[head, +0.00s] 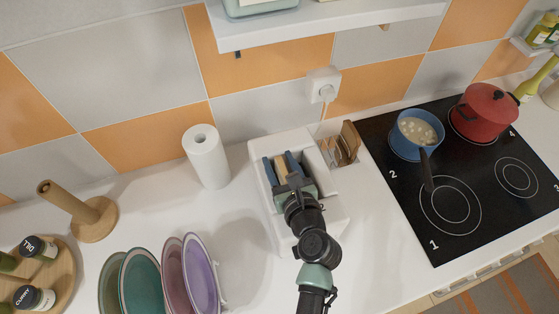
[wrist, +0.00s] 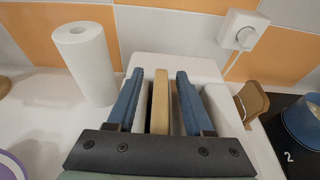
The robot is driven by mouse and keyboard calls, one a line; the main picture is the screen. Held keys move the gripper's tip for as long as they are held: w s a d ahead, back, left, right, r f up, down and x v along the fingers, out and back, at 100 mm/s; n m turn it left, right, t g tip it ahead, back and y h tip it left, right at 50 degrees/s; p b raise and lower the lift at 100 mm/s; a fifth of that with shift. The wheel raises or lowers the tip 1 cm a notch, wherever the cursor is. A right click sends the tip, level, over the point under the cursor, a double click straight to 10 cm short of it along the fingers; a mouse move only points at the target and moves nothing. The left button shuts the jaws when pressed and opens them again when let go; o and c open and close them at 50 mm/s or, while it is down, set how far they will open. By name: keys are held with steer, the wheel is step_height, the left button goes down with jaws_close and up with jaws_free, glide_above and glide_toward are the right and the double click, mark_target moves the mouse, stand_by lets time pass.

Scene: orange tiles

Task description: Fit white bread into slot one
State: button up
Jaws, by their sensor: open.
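The white toaster (head: 327,207) stands on the counter by the wall; its body also shows in the wrist view (wrist: 225,118). A pale tan slice, which looks like the white bread (wrist: 160,100), stands on edge in the toaster's left part; its upper edge also shows in the head view (head: 280,168). My gripper (head: 279,163) is over the toaster, its blue fingers apart on either side of the slice. In the wrist view my gripper (wrist: 158,78) shows a gap between the slice and each finger. The slice's lower part and the slot's depth are hidden.
A paper towel roll (head: 207,158) stands left of the toaster. A rack with brown slices or boards (head: 345,145) and a wall plug (head: 323,87) are close on its right. The stove (head: 440,180) holds a blue pot (head: 407,146) and a red pot (head: 482,120). Plates (head: 172,270) stand front left.

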steer(key=b+v, duration=0.2)
steer(key=v, duration=1.1)
stand_by(0.4)
steer(key=w+r+n+t+h+b, duration=0.1)
steer(key=w+r+n+t, duration=0.1)
steer(key=w+r+n, duration=0.35)
steer(key=w+r+n+t+b, duration=0.1)
steer(key=w+r+n, duration=0.1)
steer(key=r+n, duration=0.6)
steer(key=w+r+n+t+h+b, duration=0.1)
steer(key=w+r+n+t, duration=0.2)
steer(key=r, duration=0.6)
steer(key=s+a+r+n+t+h, duration=0.1)
steer(key=s+r+n+t, duration=0.1)
steer(key=r+n, duration=0.3)
steer(key=s+a+r+n+t+b, duration=0.1)
steer(key=s+r+n+t, duration=0.2)
steer(key=r, duration=1)
steer(key=s+a+r+n+t+h, duration=0.1)
steer(key=s+r+n, duration=0.3)
steer(key=r+n, duration=0.4)
steer(key=shift+s+a+r+t+h+b, duration=0.3)
steer(key=shift+a+r+t, duration=0.05)
steer(key=shift+r+t, duration=0.5)
